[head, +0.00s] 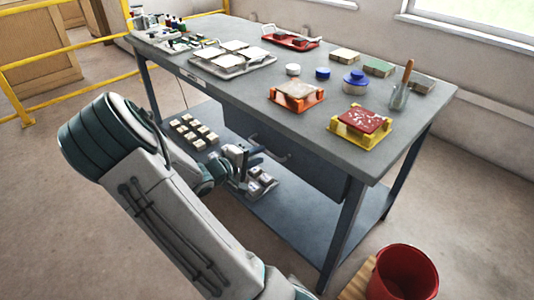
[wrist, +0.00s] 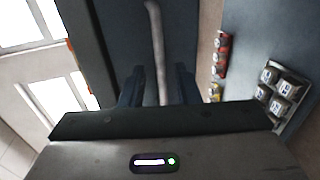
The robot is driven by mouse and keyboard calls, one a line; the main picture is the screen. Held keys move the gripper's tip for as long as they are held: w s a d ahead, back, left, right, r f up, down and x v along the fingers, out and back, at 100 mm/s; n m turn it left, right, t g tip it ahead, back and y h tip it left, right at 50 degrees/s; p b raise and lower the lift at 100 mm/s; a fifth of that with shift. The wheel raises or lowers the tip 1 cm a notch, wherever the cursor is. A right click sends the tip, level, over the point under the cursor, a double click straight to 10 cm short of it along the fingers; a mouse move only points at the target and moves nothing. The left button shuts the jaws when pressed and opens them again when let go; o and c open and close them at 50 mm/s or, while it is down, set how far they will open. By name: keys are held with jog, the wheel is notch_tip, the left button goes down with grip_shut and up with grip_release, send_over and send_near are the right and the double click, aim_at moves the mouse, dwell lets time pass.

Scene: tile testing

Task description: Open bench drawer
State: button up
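The bench drawer (head: 318,172) is a dark grey box under the right part of the bench top, and it looks shut. Its handle (head: 272,154) is a pale grey bar on the drawer front. My gripper (head: 250,160) is at the drawer front, by the handle. In the wrist view the handle (wrist: 156,40) runs up the picture, and its near end lies between the two fingers of my gripper (wrist: 159,88). The fingers are open, with a gap on each side of the bar. The fingertips' depth relative to the bar is hard to tell.
The bench (head: 235,83) carries tiles, trays, jars and a cup with a brush. Its lower shelf (head: 285,222) holds pale blocks below my gripper. A red bucket (head: 403,275) stands on the floor at right. Yellow rails (head: 65,60) stand at far left.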

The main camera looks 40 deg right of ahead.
aim_at(266, 152)
jog(key=shift+x, duration=2.3)
grip_shut()
jog(key=f+v, duration=0.2)
jog(key=v, duration=1.1)
jog(key=a+f+v, duration=0.1)
jog(key=f+v, duration=0.2)
jog(key=v, duration=1.1)
jog(key=shift+a+f, duration=0.2)
jog(key=shift+a, duration=0.05)
jog(key=shift+w, duration=0.1)
grip_release()
jog(key=shift+a, duration=0.1)
